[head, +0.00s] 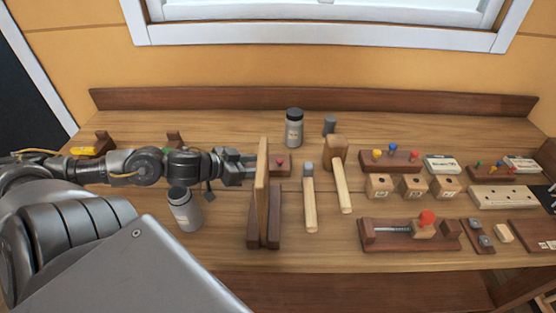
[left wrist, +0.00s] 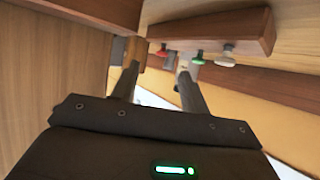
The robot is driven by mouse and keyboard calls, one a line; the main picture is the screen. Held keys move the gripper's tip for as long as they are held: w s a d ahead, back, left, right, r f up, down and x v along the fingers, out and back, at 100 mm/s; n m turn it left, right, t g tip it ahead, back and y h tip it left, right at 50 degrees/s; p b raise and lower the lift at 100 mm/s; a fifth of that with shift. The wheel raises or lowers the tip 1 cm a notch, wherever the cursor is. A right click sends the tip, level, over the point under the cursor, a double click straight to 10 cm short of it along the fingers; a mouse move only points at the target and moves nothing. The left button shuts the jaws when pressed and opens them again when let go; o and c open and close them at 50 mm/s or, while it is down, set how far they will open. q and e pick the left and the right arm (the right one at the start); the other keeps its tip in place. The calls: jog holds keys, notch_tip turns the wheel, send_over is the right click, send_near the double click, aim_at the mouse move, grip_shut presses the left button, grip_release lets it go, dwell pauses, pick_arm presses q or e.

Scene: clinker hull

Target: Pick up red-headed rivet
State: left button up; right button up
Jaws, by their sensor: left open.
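The red-headed rivet (head: 279,161) stands in a small dark wooden block (head: 283,171) behind an upright wooden board (head: 262,185) in the head view. In the left wrist view the red head (left wrist: 162,50) shows between the fingertips, at the edge of the block (left wrist: 215,30). My left gripper (head: 249,170) reaches in from the left, partly hidden by the board. In the left wrist view the left gripper (left wrist: 157,62) is open, with its fingers apart on either side of the red head. Contact cannot be told. My right gripper is not in view.
The upright board stands close in front of my left gripper. A grey jar (head: 185,210) stands below my left forearm, another jar (head: 294,130) behind the block. A pin rack (head: 390,165) is farther right.

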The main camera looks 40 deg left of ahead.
aim_at(277, 161)
pick_arm(q)
jog(key=shift+b+x, duration=0.55)
jog(key=shift+x, duration=0.6)
jog(key=shift+a, duration=0.1)
jog(key=shift+w, duration=0.1)
jog(key=shift+r+x, duration=0.2)
jog(key=shift+x, duration=2.45)
jog(key=shift+a, duration=0.1)
jog(key=shift+c, duration=0.4)
grip_shut()
